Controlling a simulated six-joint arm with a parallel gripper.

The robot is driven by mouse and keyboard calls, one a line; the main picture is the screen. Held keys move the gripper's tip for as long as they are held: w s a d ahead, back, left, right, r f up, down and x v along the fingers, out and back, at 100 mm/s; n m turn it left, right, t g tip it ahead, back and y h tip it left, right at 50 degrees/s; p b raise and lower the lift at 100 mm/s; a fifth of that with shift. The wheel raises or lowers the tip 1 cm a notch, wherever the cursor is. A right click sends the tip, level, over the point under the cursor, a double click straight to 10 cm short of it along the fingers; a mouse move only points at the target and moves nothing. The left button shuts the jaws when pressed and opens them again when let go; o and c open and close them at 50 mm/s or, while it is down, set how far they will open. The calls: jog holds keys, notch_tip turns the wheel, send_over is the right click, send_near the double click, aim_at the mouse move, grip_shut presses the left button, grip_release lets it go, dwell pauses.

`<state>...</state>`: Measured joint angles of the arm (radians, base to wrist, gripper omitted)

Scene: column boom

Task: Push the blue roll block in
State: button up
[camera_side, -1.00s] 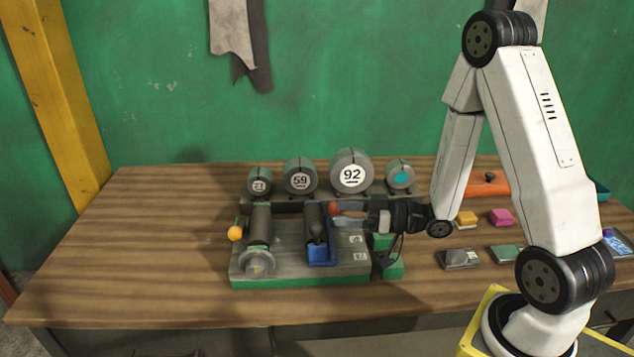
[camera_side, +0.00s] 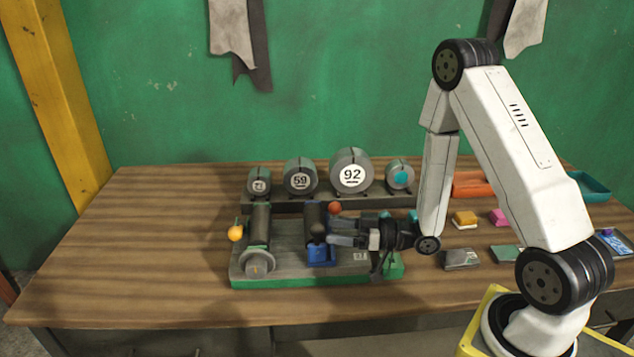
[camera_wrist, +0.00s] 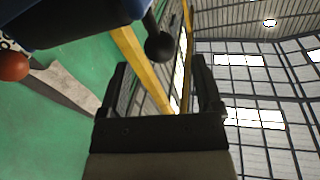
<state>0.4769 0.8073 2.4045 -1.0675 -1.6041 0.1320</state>
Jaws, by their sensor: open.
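The blue roll block (camera_side: 320,255) sits on the grey and green machine base, at the front end of a dark roll (camera_side: 313,214). A dark ball knob (camera_side: 317,230) stands up from the block. My gripper (camera_side: 333,233) is open, lies level and points left, with its fingers close to the right of the knob. In the side view I cannot tell whether they touch it. In the wrist view, my gripper (camera_wrist: 158,85) has nothing between its fingers.
A second dark roll (camera_side: 261,224) with an orange knob (camera_side: 236,233) is at the left of the base. A red knob (camera_side: 335,208) is behind my fingers. Several numbered drums, such as 92 (camera_side: 351,171), stand behind. The table's left side (camera_side: 150,240) is clear.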

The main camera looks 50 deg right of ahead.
aim_at(308, 243)
jog(key=shift+x, duration=3.2)
grip_shut()
